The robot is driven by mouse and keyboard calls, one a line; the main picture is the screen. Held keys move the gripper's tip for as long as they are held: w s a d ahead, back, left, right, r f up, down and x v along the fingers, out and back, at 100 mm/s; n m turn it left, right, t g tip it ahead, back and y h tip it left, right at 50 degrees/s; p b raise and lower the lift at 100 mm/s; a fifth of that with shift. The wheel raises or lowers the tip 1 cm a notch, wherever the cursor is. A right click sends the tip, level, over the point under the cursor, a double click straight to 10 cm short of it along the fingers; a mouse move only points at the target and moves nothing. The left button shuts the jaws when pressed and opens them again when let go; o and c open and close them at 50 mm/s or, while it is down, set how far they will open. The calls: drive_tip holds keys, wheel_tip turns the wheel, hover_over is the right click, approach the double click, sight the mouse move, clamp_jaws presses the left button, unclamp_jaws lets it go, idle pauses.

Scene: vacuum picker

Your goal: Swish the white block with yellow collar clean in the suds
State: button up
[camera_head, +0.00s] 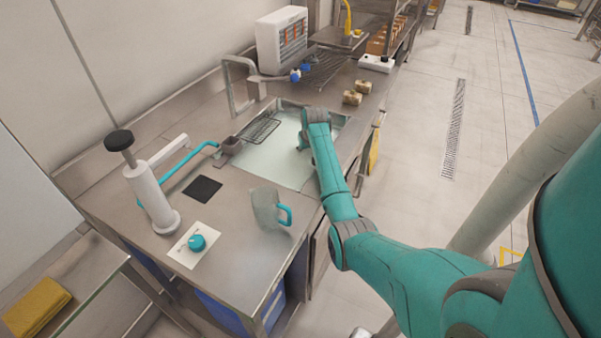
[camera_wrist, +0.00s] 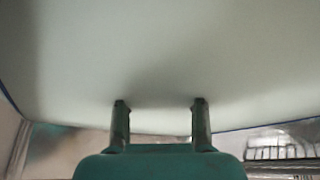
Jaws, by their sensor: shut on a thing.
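My gripper (camera_wrist: 159,102) shows in the wrist view with its two fingers apart, against a large pale, smooth surface that fills most of that view. I take this surface to be the white block (camera_wrist: 160,50), held very close to the camera; no yellow collar shows. In the head view my arm reaches over the sink (camera_head: 338,118), and its end is low over the pale, whitish-green suds (camera_head: 272,165). The arm hides most of my gripper and what it holds there. Whether the block touches the suds I cannot tell.
A wire rack (camera_head: 258,131) lies at the sink's left side, and a tap (camera_head: 236,85) stands behind. A clear jug with blue handle (camera_head: 267,208), a black square (camera_head: 202,188) and a white pump (camera_head: 150,190) stand on the near counter. Two tan cylinders (camera_head: 352,97) lie beyond the sink.

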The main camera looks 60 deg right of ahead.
drive_tip(key=shift+w+d, duration=0.15)
drive_tip(key=shift+d, duration=1.9)
drive_tip(key=shift+s+a, duration=0.15)
drive_tip(key=shift+a, duration=1.4)
drive_tip(key=shift+s+a, duration=0.1)
drive_tip(key=shift+a, duration=1.4)
drive_tip(key=shift+d, duration=0.15)
drive_tip(key=shift+w+d, duration=0.15)
drive_tip(key=shift+d, duration=1.3)
drive_tip(key=shift+w+d, duration=0.1)
drive_tip(key=shift+d, duration=1.35)
drive_tip(key=shift+s+a, duration=0.15)
drive_tip(key=shift+a, duration=1.4)
drive_tip(key=shift+s+a, duration=0.1)
drive_tip(key=shift+a, duration=1.4)
drive_tip(key=shift+d, duration=0.15)
drive_tip(key=shift+w+d, duration=0.15)
drive_tip(key=shift+d, duration=1.3)
drive_tip(key=shift+w+d, duration=0.1)
drive_tip(key=shift+d, duration=1.35)
